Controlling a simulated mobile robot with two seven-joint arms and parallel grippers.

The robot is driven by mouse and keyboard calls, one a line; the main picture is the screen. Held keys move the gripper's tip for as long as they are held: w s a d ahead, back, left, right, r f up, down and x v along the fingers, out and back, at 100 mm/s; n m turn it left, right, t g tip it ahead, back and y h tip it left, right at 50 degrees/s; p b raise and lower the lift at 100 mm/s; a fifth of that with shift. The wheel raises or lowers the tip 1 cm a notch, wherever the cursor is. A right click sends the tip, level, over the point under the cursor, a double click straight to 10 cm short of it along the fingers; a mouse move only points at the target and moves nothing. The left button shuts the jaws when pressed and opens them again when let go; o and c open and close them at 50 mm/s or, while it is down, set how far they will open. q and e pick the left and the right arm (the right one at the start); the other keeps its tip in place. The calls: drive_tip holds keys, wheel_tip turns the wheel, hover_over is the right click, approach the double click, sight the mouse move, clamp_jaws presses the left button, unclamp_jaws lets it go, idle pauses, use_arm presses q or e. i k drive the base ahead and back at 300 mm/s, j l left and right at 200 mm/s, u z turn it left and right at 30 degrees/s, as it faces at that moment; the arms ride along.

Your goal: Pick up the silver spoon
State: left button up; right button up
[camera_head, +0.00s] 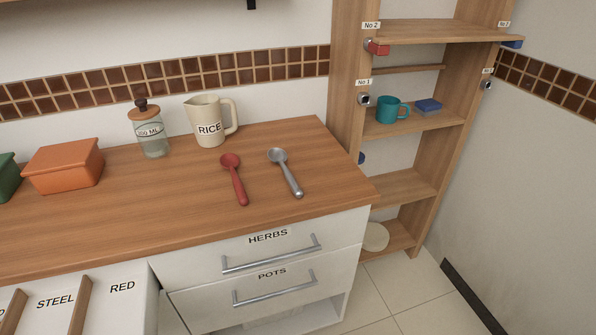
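The silver spoon (286,174) lies on the wooden countertop (180,203), towards its right end. Its round bowl points to the back left and its handle runs to the front right. A red spoon (235,181) lies to its left, apart from it and turned much the same way. Neither of my grippers shows in the head view.
A jug labelled RICE (209,123), a glass jar (150,133) and an orange box (64,166) stand behind and left of the spoons. Drawers labelled HERBS (285,250) and POTS (285,280) are below. A shelf unit (425,120) stands to the right.

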sight(277, 155)
drive_tip(key=u, duration=1.55)
drive_tip(key=k+l, duration=0.2)
drive_tip(key=l, duration=0.15)
drive_tip(key=k+l, duration=0.2)
drive_tip(key=l, duration=0.2)
drive_tip(key=k+l, duration=0.2)
drive_tip(key=l, duration=0.15)
